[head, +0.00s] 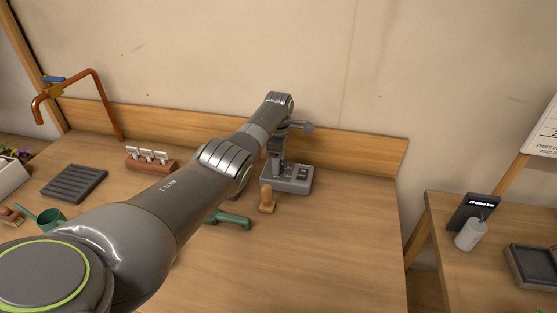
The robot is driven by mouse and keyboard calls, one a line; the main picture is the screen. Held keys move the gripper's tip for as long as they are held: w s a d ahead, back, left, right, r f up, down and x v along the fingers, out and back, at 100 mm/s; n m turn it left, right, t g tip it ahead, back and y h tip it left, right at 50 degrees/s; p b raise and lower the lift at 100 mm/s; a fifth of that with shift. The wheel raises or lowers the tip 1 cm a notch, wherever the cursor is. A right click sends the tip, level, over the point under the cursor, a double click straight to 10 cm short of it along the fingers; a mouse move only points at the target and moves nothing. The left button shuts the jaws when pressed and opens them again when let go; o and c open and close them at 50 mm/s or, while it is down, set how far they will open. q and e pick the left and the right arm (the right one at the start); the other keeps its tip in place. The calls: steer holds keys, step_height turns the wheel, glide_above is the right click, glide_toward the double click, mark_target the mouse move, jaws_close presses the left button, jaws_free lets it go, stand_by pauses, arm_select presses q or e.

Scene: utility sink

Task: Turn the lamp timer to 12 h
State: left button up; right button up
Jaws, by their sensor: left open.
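A grey box (297,184) with small dark and light details on its top stands near the back edge of the wooden table; it may be the lamp timer, but its dial and setting are too small to read. My left arm reaches across the table from the lower left. Its wrist is bent down over the box, and my left gripper (277,161) is open above the left part of the box, covering some of it. I cannot tell whether the fingers touch it. My right gripper is not in view.
A wooden stamp-like piece (267,201) and a green tool (231,219) lie close in front of the box. A copper faucet (97,83), dark ribbed tray (74,183) and red-brown block with white tags (150,160) stand left. The table's right front is clear.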

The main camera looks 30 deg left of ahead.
arm_select(q)
steer(key=c, duration=1)
